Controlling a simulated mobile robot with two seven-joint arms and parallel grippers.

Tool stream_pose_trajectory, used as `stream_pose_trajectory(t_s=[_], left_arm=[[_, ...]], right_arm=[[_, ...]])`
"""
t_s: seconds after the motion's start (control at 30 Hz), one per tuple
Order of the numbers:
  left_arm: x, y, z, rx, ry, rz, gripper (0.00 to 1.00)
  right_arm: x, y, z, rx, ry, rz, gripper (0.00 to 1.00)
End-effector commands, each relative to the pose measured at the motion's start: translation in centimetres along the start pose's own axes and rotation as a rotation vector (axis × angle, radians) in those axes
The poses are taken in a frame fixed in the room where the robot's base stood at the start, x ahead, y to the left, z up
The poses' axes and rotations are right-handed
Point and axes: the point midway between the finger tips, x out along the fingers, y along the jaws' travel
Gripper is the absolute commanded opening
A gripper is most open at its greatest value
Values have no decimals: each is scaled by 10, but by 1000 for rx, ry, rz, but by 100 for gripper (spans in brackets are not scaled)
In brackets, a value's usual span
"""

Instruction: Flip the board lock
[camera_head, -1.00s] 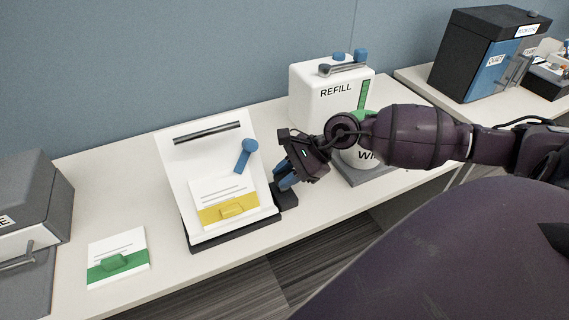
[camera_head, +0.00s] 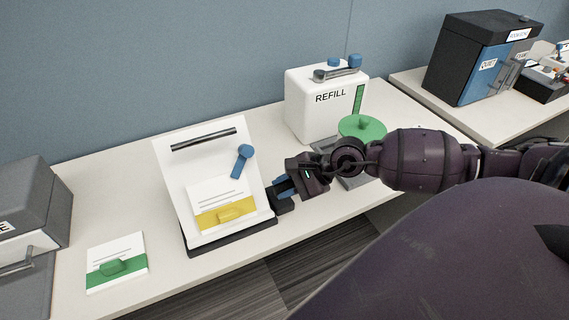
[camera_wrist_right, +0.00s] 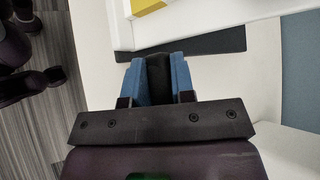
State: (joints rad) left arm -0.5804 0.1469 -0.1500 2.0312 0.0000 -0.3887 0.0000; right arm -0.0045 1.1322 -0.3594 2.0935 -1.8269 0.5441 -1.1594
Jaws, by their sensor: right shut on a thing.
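A white slanted board (camera_head: 175,165) stands on a dark base on the table, with a blue lever (camera_head: 242,160) pointing down and slightly left on its face. A black block (camera_head: 283,206) sits at the right side of the base. My right gripper (camera_head: 284,190) is at this block, beside the board's lower right edge. In the right wrist view its blue fingers (camera_wrist_right: 158,76) are shut on a black piece (camera_wrist_right: 158,66) next to the dark base (camera_wrist_right: 205,45). How this piece joins the base is hidden. My left gripper is not recognisable in view.
A card with a yellow band (camera_head: 222,208) rests on the board. A green-banded card (camera_head: 116,262) lies left of it. A white REFILL box (camera_head: 318,112) and a green-topped container (camera_head: 362,127) stand behind my right arm. A grey box (camera_head: 30,205) stands far left.

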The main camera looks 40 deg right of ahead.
Motion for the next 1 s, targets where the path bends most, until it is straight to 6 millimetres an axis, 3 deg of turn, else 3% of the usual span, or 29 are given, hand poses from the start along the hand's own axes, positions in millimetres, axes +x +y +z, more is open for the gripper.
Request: stream_pose_trajectory(t_s=[0.03,0.07,0.23,0.63,1.0], left_arm=[[0,0,0,0,0,0,43],[0,0,0,0,0,0,43],[0,0,0,0,0,0,43],[0,0,-2,-2,3,0,43],[-3,0,-8,-3,10,-2,43]], right_arm=[[0,0,0,-2,-1,0,0],[0,0,0,-2,-1,0,25],[0,0,0,-1,-1,0,49],[-8,0,-1,0,1,1,49],[-64,1,0,1,3,2,49]])
